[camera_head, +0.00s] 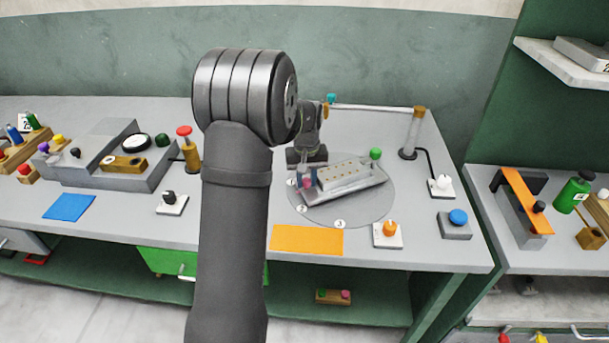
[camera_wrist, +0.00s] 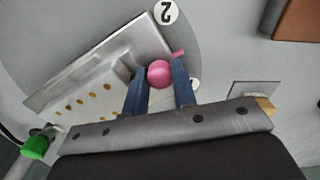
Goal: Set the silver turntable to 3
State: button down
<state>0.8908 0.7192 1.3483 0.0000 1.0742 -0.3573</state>
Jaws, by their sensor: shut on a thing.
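The silver turntable (camera_head: 365,208) is a flat grey disc on the bench in the head view. Number plates 2 (camera_head: 301,209) and 3 (camera_head: 340,224) show along the disc's near edge. My gripper (camera_head: 306,178) is at the block's left end. In the wrist view its blue fingers are shut on a pink round knob (camera_wrist: 160,73). A small pink tab beside the knob points toward plate 2 (camera_wrist: 164,12).
An orange mat (camera_head: 307,240) and an orange knob on a white base (camera_head: 387,235) lie in front of the turntable. A post with a horizontal bar (camera_head: 411,135) stands behind right. A blue button (camera_head: 457,218) is at the right. My arm hides part of the bench.

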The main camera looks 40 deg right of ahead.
aim_at(313, 195)
jog(key=shift+s+a+n, duration=0.2)
jog(key=shift+s+n, duration=1.5)
jog(key=shift+s, duration=0.05)
jog(key=shift+s+d+n, duration=0.2)
jog(key=shift+s+n, duration=0.8)
jog(key=shift+s+d+n, duration=0.2)
jog(key=shift+s+n, duration=0.75)
jog(key=shift+n, duration=0.05)
jog(key=shift+s+d+n, duration=0.3)
jog(key=shift+s+n, duration=0.25)
jog(key=shift+s+d+n, duration=0.25)
jog(key=shift+s+n, duration=0.25)
jog(key=shift+n, duration=0.05)
jog(key=shift+s+d+n, duration=0.75)
jog(key=shift+s+n, duration=0.2)
jog(key=shift+n, duration=0.35)
jog(key=shift+s+d, duration=0.1)
jog(key=c, duration=1.5)
grip_release()
jog(key=shift+o, duration=0.2)
